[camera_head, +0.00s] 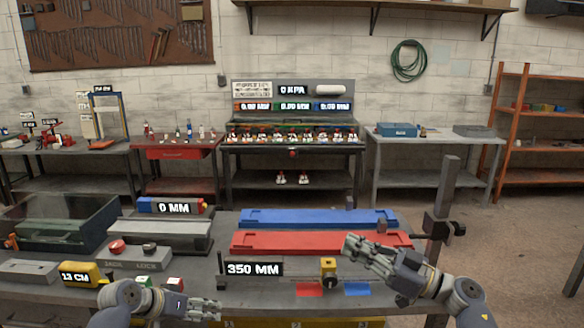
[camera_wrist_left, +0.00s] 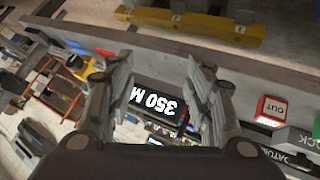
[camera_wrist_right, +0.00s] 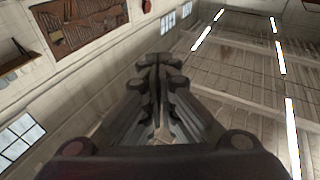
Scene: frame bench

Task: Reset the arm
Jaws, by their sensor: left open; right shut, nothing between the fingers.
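My left gripper (camera_head: 212,309) is low at the front edge of the bench in the head view, pointing right, with nothing in it. In the left wrist view my left gripper (camera_wrist_left: 160,88) has its fingers wide apart, with the "350 MM" display (camera_wrist_left: 155,100) showing beyond the gap. My right gripper (camera_head: 350,243) is raised over the right part of the bench, in front of the red bar (camera_head: 290,242). In the right wrist view my right gripper (camera_wrist_right: 158,62) has its fingers together and empty, with wall and ceiling behind it.
A blue bar (camera_head: 320,217) lies behind the red one. A dark upright post (camera_head: 442,205) with a clamp stands at the bench's right end. A yellow block (camera_head: 328,266) stands near the red and blue pads.

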